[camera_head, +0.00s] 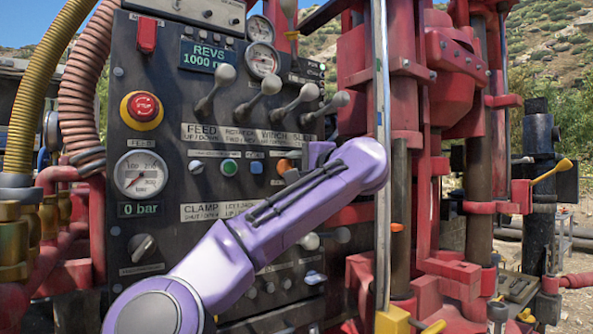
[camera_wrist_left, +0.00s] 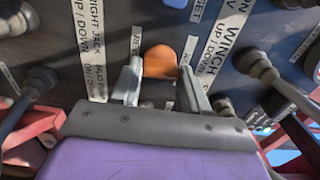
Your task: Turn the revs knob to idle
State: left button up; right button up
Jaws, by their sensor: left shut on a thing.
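The orange knob (camera_head: 285,166) is on the dark control panel, partly hidden by my left gripper (camera_head: 294,174). In the left wrist view the orange knob (camera_wrist_left: 160,62) sits between the two grey fingers of my left gripper (camera_wrist_left: 161,78), which is shut on it. The revs display (camera_head: 206,56) at the top of the panel reads 1000 with a per-minute unit. My right gripper is in neither view.
Several grey-balled levers (camera_head: 270,85) stick out above the knob. A red stop button (camera_head: 143,106) and a pressure gauge (camera_head: 140,173) are at the panel's left. A red drill mast (camera_head: 455,80) with a vertical metal pipe (camera_head: 381,240) stands to the right.

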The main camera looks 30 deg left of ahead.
pick_arm(q)
jog(key=shift+f, duration=0.1)
jog(key=o, duration=1.1)
jog(key=shift+c, duration=0.2)
jog(key=b+v, duration=0.2)
jog(key=v, duration=0.8)
jog(key=shift+d, duration=0.2)
jog(key=shift+s, duration=0.1)
